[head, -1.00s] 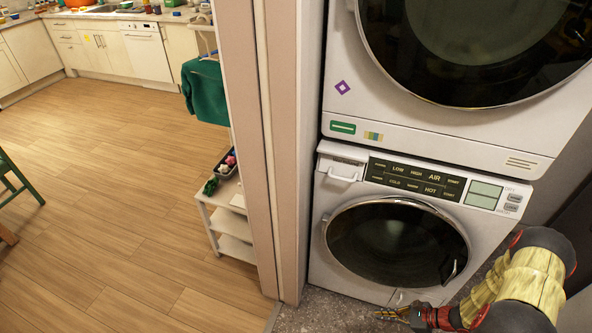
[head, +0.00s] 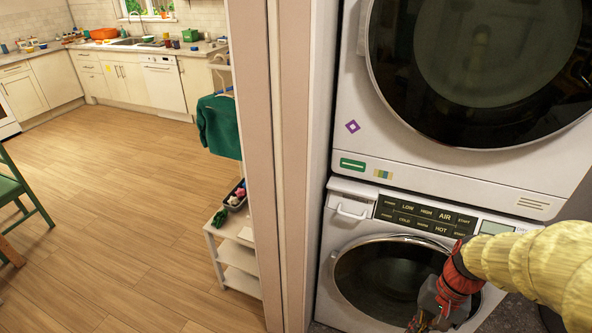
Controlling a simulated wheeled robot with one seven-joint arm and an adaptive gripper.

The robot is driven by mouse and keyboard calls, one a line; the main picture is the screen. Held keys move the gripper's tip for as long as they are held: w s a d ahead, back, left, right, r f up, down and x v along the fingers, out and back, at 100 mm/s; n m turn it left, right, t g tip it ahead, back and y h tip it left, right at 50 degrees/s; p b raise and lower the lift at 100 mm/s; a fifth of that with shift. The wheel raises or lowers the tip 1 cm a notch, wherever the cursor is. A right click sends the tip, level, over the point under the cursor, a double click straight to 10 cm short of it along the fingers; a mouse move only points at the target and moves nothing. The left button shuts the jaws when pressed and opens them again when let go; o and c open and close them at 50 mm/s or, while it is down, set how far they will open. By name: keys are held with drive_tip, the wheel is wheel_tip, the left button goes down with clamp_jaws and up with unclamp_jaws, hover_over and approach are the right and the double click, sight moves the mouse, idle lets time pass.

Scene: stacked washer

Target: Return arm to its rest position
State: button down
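My arm, in a yellow sleeve with a red wrist, comes in from the right edge of the head view. My gripper (head: 420,325) is at the bottom, pointing down and left in front of the lower washer (head: 345,240). Its fingertips are small and cut close by the frame's lower edge, so I cannot tell if it is open or shut. I see nothing clearly held in it. The lower washer's round dark door (head: 375,275) looks closed and is partly hidden by my wrist.
The upper machine (head: 450,165) is stacked on the washer, its round door looking closed. A door frame (head: 285,170) stands left of them. Beyond it are a white shelf cart (head: 235,258), a hanging green cloth (head: 219,126), a green chair (head: 22,195) and open wooden floor (head: 120,210).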

drive_tip(key=s+a+r+n+t+h, duration=0.1)
drive_tip(key=s+a+r+n+t, duration=0.1)
drive_tip(key=r, duration=0.8)
drive_tip(key=s+a+r+n+t+h+p, duration=0.1)
drive_tip(key=s+a+r+n+t, duration=0.1)
drive_tip(key=a+r+n+t, duration=0.2)
drive_tip(key=a+r, duration=0.3)
drive_tip(key=r, duration=0.3)
drive_tip(key=shift+t, duration=0.3)
